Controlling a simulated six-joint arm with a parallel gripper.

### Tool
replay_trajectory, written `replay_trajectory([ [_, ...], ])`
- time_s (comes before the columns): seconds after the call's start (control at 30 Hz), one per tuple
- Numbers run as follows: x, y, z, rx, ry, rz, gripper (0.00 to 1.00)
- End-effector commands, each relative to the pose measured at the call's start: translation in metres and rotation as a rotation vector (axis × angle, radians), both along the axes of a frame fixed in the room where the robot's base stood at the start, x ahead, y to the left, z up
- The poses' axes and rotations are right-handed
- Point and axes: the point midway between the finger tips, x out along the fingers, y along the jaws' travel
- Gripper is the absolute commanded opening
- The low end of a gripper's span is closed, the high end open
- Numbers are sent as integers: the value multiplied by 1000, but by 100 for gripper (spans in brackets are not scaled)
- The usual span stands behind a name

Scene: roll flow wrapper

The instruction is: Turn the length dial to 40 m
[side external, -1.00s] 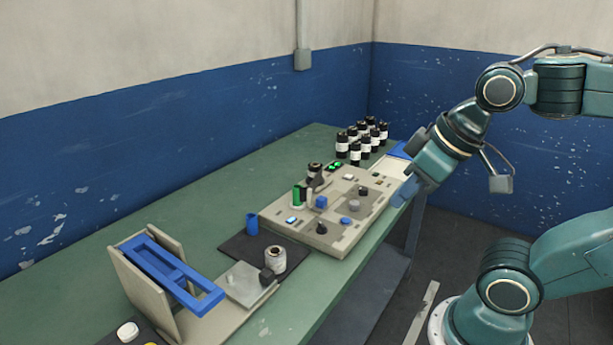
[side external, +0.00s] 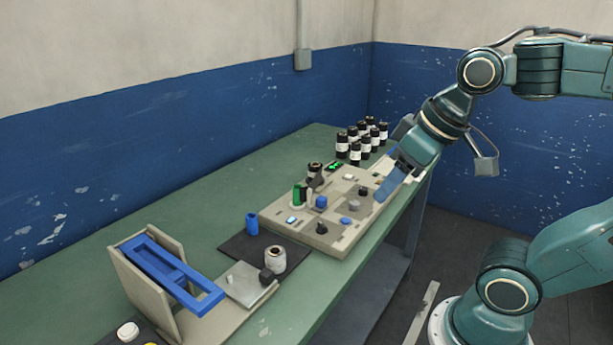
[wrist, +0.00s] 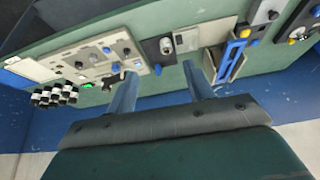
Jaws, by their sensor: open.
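The beige control panel (side external: 285,226) lies on the green bench and carries several knobs and buttons. A black knob (side external: 322,228) is near its front edge, and a grey knob (side external: 354,205) and another black knob (side external: 363,191) are toward its right side. I cannot tell which is the length dial or read any marks. My gripper (side external: 383,190) is beside the panel's right edge, empty, with its blue fingers pointing down left. In the wrist view my gripper (wrist: 160,70) is open, with the panel (wrist: 88,58) to the left of the fingers.
Several black-and-white bottles (side external: 355,150) stand behind the panel. A lit green display (side external: 334,166) is at the panel's back. A blue cup (side external: 252,223), a pale roll (side external: 275,260) and a blue frame (side external: 170,270) stand to the left. The bench's back left is clear.

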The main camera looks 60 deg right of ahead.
Motion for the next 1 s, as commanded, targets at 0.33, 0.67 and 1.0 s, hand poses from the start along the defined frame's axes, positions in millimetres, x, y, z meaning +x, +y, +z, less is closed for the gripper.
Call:
replay_trajectory([
  [0.33,65,-36,27,3,79,-113,52],
  [0.67,129,-89,34,16,156,-223,52],
  [1.0,186,-162,18,40,235,-335,52],
])
